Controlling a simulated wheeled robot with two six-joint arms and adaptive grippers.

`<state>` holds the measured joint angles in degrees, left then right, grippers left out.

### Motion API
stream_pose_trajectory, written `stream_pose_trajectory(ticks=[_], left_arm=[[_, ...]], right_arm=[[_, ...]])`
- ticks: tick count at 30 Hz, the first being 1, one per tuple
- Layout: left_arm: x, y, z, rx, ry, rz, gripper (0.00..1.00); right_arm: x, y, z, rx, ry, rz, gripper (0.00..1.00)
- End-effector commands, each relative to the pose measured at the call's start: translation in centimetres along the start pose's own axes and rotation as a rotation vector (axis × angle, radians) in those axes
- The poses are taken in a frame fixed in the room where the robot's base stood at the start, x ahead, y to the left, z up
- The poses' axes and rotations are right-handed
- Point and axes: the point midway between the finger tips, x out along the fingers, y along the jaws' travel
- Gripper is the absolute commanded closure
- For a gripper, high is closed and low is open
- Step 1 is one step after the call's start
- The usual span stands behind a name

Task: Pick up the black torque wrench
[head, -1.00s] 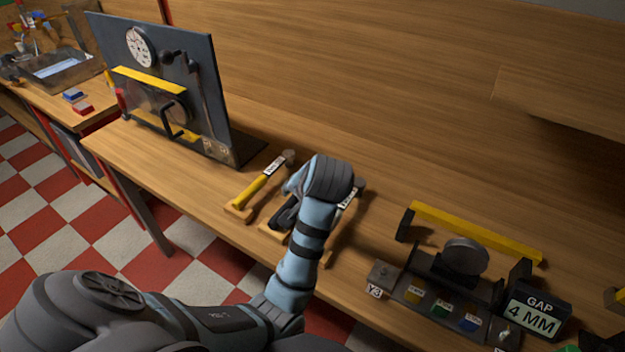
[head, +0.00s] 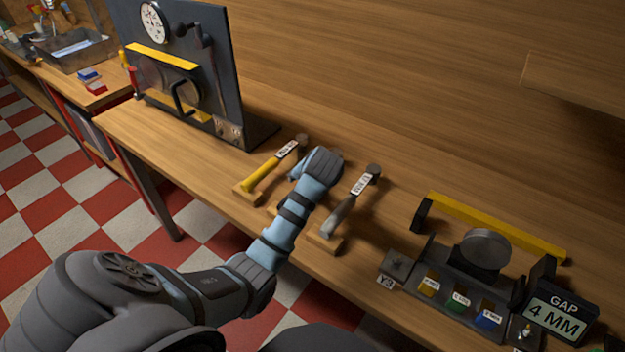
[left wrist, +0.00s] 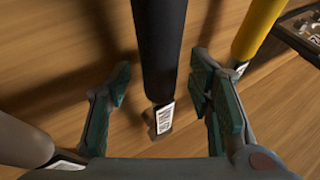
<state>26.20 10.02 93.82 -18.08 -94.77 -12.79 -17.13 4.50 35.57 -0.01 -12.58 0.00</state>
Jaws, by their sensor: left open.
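The black torque wrench (left wrist: 160,45) shows in the left wrist view as a thick black handle with a white label near its lower end. My left gripper (left wrist: 161,76) is open, with one finger on each side of the handle and visible gaps between. In the head view my left arm hides the black wrench and most of the gripper. A yellow-handled tool (head: 262,174) lies to its left there, and a grey-handled tool (head: 346,212) to its right. In the left wrist view the yellow handle (left wrist: 256,28) is right and the grey one (left wrist: 20,140) left. My right gripper is not in view.
A dark upright panel (head: 215,85) with a gauge and crank stands left on the wooden bench. A dark fixture (head: 450,268) with coloured blocks, a yellow bar (head: 500,228) and a "GAP 4 MM" display (head: 558,312) stand right. Bare bench lies behind the tools.

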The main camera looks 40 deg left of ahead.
Motion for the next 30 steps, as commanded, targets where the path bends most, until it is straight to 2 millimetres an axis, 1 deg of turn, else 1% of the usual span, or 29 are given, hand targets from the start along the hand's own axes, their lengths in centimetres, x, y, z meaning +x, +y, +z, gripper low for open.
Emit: stream_pose_trajectory(ticks=[2, 9, 11, 19, 23, 26, 29, 30], left_arm=[[-0.1, 0.0, -0.1, 0.000, 0.000, 0.000, 0.54], [-0.1, 0.0, -0.1, 0.001, 0.000, 0.001, 0.92], [-0.1, 0.0, -0.1, 0.001, 0.000, 0.001, 1.00], [-0.2, -0.1, -0.1, 0.000, 0.001, 0.000, 1.00], [-0.8, -0.5, -0.4, -0.001, 0.002, -0.001, 1.00], [-2.1, -1.3, -1.0, -0.002, 0.004, -0.002, 1.00], [-4.3, -2.7, -1.9, -0.003, 0.006, -0.003, 1.00], [-5.5, -3.4, -2.4, -0.003, 0.007, -0.003, 1.00]], right_arm=[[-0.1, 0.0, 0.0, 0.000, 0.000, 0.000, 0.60], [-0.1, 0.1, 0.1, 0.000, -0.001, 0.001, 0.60], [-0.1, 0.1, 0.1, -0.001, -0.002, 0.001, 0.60], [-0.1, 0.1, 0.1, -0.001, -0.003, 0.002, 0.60], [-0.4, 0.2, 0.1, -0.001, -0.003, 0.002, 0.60], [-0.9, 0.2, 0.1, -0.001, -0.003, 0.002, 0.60], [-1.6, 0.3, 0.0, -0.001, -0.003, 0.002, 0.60], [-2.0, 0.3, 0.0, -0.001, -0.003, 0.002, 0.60]])
